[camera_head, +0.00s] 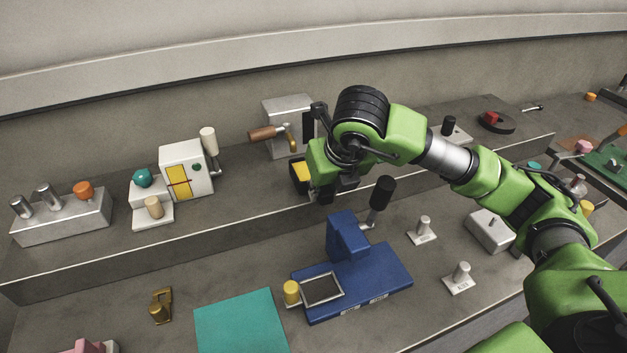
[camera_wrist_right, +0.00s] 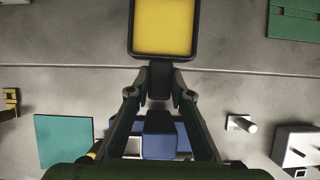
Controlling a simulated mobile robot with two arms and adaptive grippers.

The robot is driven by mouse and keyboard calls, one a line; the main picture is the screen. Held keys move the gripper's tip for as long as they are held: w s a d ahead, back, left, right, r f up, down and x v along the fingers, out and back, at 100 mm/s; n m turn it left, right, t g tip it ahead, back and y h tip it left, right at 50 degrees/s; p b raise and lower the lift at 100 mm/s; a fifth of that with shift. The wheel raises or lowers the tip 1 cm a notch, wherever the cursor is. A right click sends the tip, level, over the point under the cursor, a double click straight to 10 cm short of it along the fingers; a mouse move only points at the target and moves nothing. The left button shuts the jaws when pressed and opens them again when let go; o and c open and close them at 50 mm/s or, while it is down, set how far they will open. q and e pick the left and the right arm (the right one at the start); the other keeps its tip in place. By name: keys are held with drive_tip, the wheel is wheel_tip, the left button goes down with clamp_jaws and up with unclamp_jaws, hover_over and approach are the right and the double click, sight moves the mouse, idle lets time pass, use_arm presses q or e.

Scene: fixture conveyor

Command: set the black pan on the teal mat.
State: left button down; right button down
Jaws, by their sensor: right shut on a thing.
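The black pan (camera_head: 302,188) is square, with a yellow inside. In the right wrist view its rim (camera_wrist_right: 163,58) is at the top and its handle points down between my fingers. My right gripper (camera_head: 322,188) is shut on that handle; its fingertips (camera_wrist_right: 160,90) show in the wrist view. The pan appears held in the air near the raised shelf, beyond the blue press. The teal mat (camera_head: 240,322) lies flat and bare on the lower bench, to the lower left of the pan in the head view. It also shows in the wrist view (camera_wrist_right: 64,140). My left gripper is out of view.
A blue press (camera_head: 365,272) with a black-topped lever stands right of the mat, with a grey frame and yellow knob at its left. A brass piece (camera_head: 160,305) is left of the mat. The shelf holds a white box (camera_head: 186,168) and a grey block (camera_head: 288,122).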

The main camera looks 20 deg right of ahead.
drive_tip(key=shift+r+p, duration=0.55)
drive_tip(key=shift+r, duration=0.85)
